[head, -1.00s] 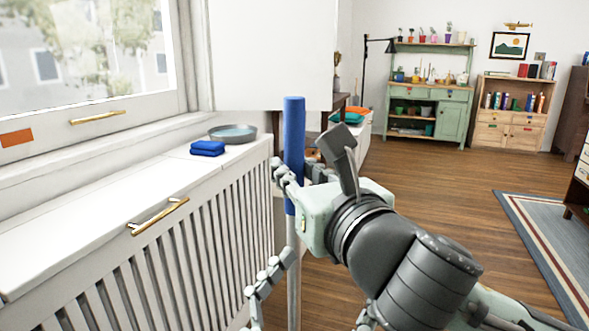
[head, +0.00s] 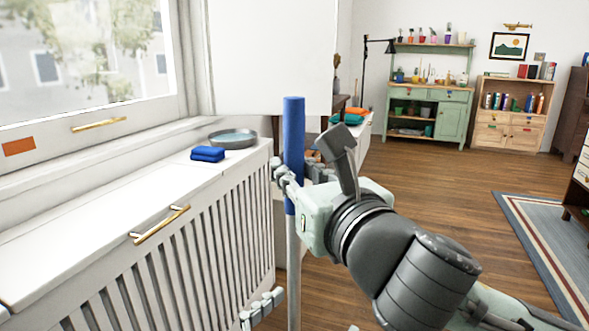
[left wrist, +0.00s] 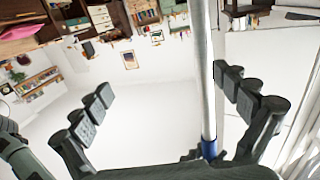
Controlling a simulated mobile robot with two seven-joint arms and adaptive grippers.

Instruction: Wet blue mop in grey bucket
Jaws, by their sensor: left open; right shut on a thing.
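The mop's upright handle has a blue upper grip (head: 293,125) and a grey pole (head: 293,260). My right gripper (head: 297,180) is shut on the blue grip near its lower part. My left gripper (head: 308,311) is open low beside the pole, mostly cut off by the bottom edge. In the left wrist view the grey pole (left wrist: 203,75) runs between the spread fingers of my left gripper (left wrist: 165,82), nearer the right-hand finger, and a bit of blue grip (left wrist: 209,149) shows. The mop head and grey bucket are out of view.
A slatted white radiator cover (head: 110,215) with a brass handle (head: 160,225) stands at the left. A folded blue cloth (head: 208,153) and a grey basin (head: 233,138) lie on it. A green cabinet (head: 428,105) stands behind.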

